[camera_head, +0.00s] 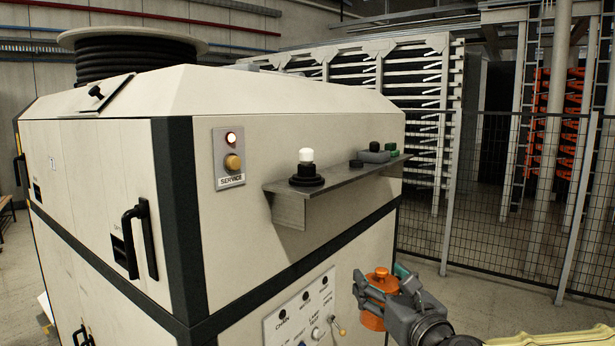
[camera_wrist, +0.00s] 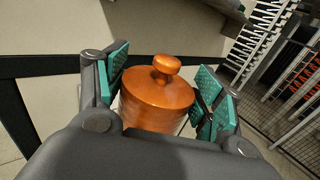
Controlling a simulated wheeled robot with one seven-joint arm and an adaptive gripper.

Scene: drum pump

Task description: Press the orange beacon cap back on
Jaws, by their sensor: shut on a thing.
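The orange beacon cap (camera_wrist: 156,100) is a shiny cylinder with a round knob on top. It sits between the green pads of my gripper (camera_wrist: 165,97), which is shut on it. In the head view the cap (camera_head: 373,317) and my gripper (camera_head: 378,292) are at the lower right, in front of the cabinet's control panel and below the shelf. The beacon base (camera_head: 307,180) is black and round with a bare white bulb (camera_head: 306,155) on top. It stands upright on the left part of the grey shelf (camera_head: 325,180), apart from the cap.
A grey box (camera_head: 374,156) and dark green buttons stand on the shelf's right end. A service plate (camera_head: 229,158) with a lit lamp and a yellow knob is left of the shelf. A panel with knobs (camera_head: 303,308) is below. A mesh fence (camera_head: 500,190) stands to the right.

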